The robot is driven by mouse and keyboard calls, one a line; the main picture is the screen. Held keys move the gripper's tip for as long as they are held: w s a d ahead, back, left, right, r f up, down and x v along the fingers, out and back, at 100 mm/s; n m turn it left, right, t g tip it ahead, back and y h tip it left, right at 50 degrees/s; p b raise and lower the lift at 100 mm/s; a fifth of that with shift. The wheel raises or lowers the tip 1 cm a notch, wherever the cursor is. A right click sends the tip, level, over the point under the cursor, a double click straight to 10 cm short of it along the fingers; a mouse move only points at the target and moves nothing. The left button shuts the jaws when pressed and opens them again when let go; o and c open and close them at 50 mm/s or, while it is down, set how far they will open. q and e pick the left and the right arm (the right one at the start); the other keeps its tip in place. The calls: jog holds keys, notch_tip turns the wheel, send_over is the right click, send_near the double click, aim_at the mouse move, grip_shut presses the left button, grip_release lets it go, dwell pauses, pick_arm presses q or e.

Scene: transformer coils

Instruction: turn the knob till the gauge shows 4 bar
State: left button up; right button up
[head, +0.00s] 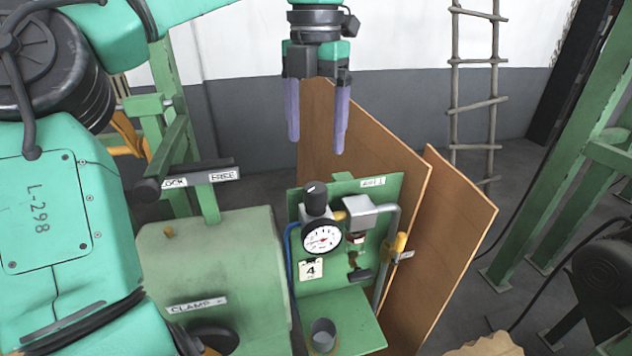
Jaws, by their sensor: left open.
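The black knob (315,197) stands on top of the regulator, on a green panel (375,262). A light mark shows on its top. The round white gauge (322,238) sits just below the knob; its needle is too small to read surely. A tag (311,270) with "4" hangs under the gauge. My left gripper (316,140) points down, above and a little behind the knob in the picture, clear of it. Its two purple fingers are apart with nothing between them. My right gripper is not in view.
A grey valve box (362,212), pipe and yellow fitting (400,243) stand right of the gauge. A grey cup (323,334) is on the green shelf below. Brown boards (445,235) lean behind the panel. A green machine housing (215,265) stands at left.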

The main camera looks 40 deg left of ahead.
pick_arm(q)
send_over(314, 188)
jog(key=s, duration=0.1)
jog(key=f, duration=0.4)
jog(key=shift+s+d+f+p, duration=0.1)
jog(key=shift+d+f+p, duration=0.1)
jog(key=shift+d+p, duration=0.15)
jog(key=f, duration=0.1)
jog(key=w+f, duration=0.1)
jog(key=f, duration=0.1)
jog(key=a+f+p, duration=0.1)
jog(key=shift+w+f, duration=0.3)
jog(key=shift+w+a+f, duration=0.1)
jog(key=shift+w+f, duration=0.05)
jog(key=shift+f, duration=0.4)
jog(key=shift+w+f, duration=0.1)
jog(key=shift+f, duration=0.45)
jog(key=shift+s, duration=0.15)
jog(key=shift+s+d+r, duration=0.1)
jog(key=shift+s+d, duration=0.1)
jog(key=shift+d, duration=0.1)
jog(key=shift+s, duration=0.15)
jog(key=shift+c, duration=0.3)
jog(key=c, duration=0.5)
jog(key=shift+a, duration=0.1)
grip_shut()
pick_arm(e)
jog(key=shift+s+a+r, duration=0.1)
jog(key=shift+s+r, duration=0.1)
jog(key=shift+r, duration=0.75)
